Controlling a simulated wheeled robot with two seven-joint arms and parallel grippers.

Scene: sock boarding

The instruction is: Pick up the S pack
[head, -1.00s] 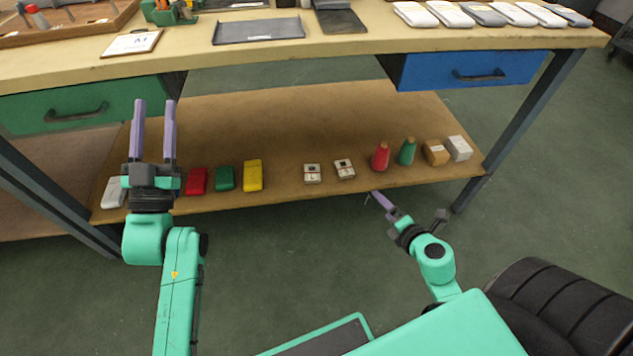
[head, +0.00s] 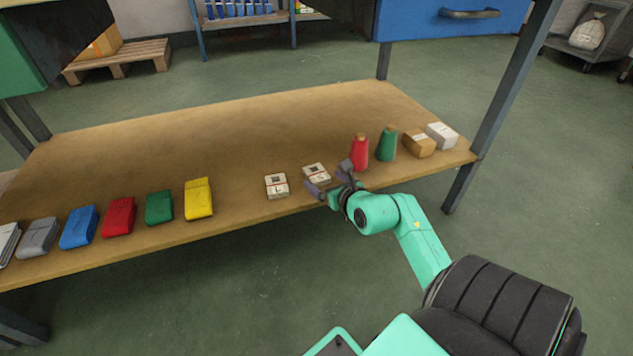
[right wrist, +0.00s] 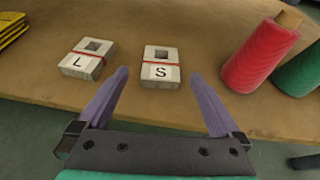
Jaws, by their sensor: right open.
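The S pack (head: 316,173) is a small whitish box with a red band and a dark square on top. It lies on the lower wooden shelf, and its S label faces me in the right wrist view (right wrist: 161,70). My right gripper (head: 328,179) is open and empty at the shelf's front edge. In the right wrist view its two purple fingers (right wrist: 161,92) point toward the S pack, one to each side, with the pack beyond their tips. The similar L pack (head: 276,186) lies just left of it, also in the right wrist view (right wrist: 88,60). My left gripper is out of view.
A red cone (head: 360,152) and a green cone (head: 387,145) stand right of the S pack, then a brown box (head: 420,143) and a white box (head: 442,135). Several coloured packs, including a yellow one (head: 199,199), lie left. The shelf (head: 230,140) is clear behind them.

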